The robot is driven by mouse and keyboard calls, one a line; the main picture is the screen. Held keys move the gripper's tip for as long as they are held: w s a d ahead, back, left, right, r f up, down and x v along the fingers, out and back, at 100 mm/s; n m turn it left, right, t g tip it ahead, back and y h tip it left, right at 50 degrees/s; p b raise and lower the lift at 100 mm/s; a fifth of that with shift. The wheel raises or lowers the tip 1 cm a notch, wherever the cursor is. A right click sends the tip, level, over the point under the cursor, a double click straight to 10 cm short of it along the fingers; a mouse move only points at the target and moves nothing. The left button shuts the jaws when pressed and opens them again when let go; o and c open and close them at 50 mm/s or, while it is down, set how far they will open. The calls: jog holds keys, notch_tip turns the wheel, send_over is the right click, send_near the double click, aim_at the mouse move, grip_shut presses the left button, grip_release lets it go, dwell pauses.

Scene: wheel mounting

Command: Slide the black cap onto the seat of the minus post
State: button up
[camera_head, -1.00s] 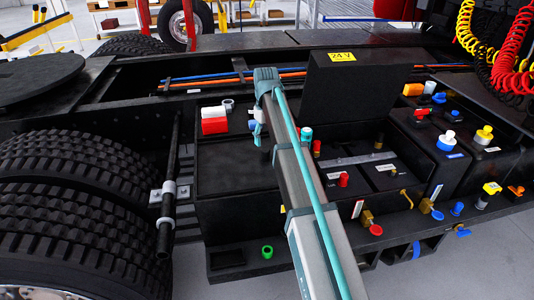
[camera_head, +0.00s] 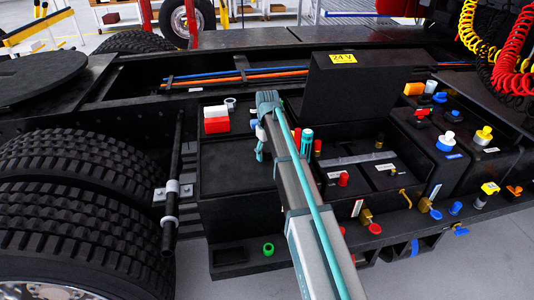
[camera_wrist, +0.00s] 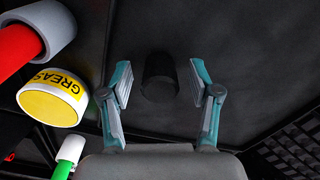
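The black cap (camera_wrist: 160,77) is a short dark cylinder in the wrist view. It lies between the two finger pads of my gripper (camera_wrist: 161,83), with a visible gap on each side. The fingers are spread and hold nothing. In the head view my arm covers most of the gripper, and I cannot make out the cap there. The battery area (camera_head: 350,172) is right of my arm and carries a red cap (camera_head: 343,179). A small dark post (camera_head: 379,140) stands behind it; I cannot tell whether this is the minus post.
A yellow-topped grease tin (camera_wrist: 52,96), a red cylinder with a grey end (camera_wrist: 42,32) and a white-and-green item (camera_wrist: 68,156) are left of my gripper. A raised lid marked 24 V (camera_head: 345,88) stands behind the battery. Large tyres (camera_head: 75,195) are at the left.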

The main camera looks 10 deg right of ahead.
aim_at(267, 150)
jog(key=c, duration=0.9)
jog(key=shift+r, duration=0.45)
notch_tip(267, 150, up, 2)
jog(key=shift+w+r+b, duration=0.1)
jog(key=shift+b, duration=0.4)
jog(key=s+r+b, duration=0.1)
jog(key=s+r, duration=0.2)
jog(key=s, duration=0.1)
jog(key=s+r+b, duration=0.2)
jog(key=s+r, duration=0.1)
jog(key=s, duration=0.2)
jog(key=s+r+b, duration=0.1)
jog(key=s+r, duration=0.3)
jog(key=s, duration=0.1)
jog(key=shift+s, duration=0.1)
